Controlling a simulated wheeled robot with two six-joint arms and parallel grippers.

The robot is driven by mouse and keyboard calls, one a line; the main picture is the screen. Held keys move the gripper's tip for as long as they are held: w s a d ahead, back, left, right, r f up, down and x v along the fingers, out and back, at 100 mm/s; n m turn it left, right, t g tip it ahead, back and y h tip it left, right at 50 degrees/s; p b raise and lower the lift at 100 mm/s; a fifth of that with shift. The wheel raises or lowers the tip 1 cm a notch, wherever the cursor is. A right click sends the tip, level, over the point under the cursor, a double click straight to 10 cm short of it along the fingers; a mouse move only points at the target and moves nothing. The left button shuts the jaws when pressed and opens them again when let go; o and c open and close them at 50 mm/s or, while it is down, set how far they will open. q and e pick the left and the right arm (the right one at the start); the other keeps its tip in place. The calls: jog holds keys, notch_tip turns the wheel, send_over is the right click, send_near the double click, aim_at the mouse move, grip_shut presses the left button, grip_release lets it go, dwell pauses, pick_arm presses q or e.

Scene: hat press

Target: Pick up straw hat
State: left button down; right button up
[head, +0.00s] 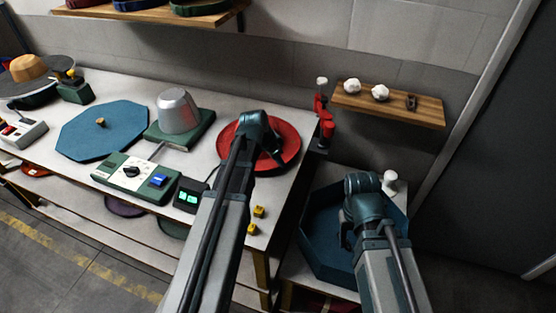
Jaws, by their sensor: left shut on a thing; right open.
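A tan domed shape (28,67), the only straw-coloured hat-like thing in view, sits on a wide dark disc at the far left of the table. My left gripper (264,137) is over the red round dish-like thing (290,145) near the table's right end. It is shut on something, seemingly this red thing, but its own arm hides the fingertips. My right gripper (361,184) is open, over the dark blue tray (318,225) on the lower stand at right. The tray is partly hidden behind my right arm.
A grey metal dome (177,112) on a green base, a blue octagonal board (103,131) and a green control box (137,172) stand on the white table (134,90). Yellow blocks (259,211) lie near its front edge. A wooden shelf (388,107) is on the wall at right.

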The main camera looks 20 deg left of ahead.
pick_arm(q)
notch_tip(320, 180, up, 8)
jog(key=p, duration=0.7)
jog(key=shift+r+p, duration=0.2)
jog(key=shift+p, duration=0.1)
jog(key=c, duration=1.5)
grip_release()
grip_shut()
